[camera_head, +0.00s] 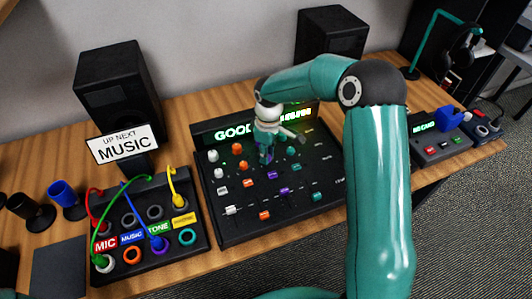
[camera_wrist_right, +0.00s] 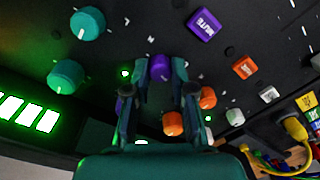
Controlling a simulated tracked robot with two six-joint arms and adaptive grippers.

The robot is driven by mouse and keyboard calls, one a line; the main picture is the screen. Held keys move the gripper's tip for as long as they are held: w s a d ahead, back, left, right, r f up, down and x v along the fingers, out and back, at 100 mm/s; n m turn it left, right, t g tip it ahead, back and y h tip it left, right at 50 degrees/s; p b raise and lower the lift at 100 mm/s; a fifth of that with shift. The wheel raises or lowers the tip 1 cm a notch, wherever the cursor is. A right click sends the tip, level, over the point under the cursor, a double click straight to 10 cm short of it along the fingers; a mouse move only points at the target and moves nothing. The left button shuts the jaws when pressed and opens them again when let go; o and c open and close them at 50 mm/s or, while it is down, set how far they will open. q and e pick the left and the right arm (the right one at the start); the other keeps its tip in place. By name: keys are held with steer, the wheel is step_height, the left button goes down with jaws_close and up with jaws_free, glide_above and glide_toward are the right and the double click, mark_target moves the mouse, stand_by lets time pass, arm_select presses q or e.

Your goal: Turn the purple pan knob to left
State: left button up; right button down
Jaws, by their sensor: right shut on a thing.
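The purple pan knob (camera_wrist_right: 160,67) sits on the black mixer panel (camera_head: 222,225), between the fingertips of my right gripper (camera_wrist_right: 160,78). The fingers are shut on its two sides. In the camera_head view my right gripper (camera_head: 267,152) points down at the upper middle of the mixer and mostly hides the knob. The direction of the knob's pointer cannot be made out. My left gripper is out of view.
Teal knobs (camera_wrist_right: 67,76) and orange knobs (camera_wrist_right: 173,123) stand close around the gripper. A purple mute button (camera_wrist_right: 203,25) is nearby. A patch box with coloured cables (camera_head: 150,262) is left of the mixer; a card box (camera_head: 440,146) is right. Speakers (camera_head: 118,85) stand behind.

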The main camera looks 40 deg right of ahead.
steer(key=shift+w+r+n, duration=0.1)
steer(key=shift+n, duration=1)
steer(key=c, duration=1.2)
jaws_free()
steer(key=shift+o, duration=1.1)
step_height(320, 180, up, 12)
steer(key=shift+w+d, duration=0.15)
steer(key=shift+d, duration=0.05)
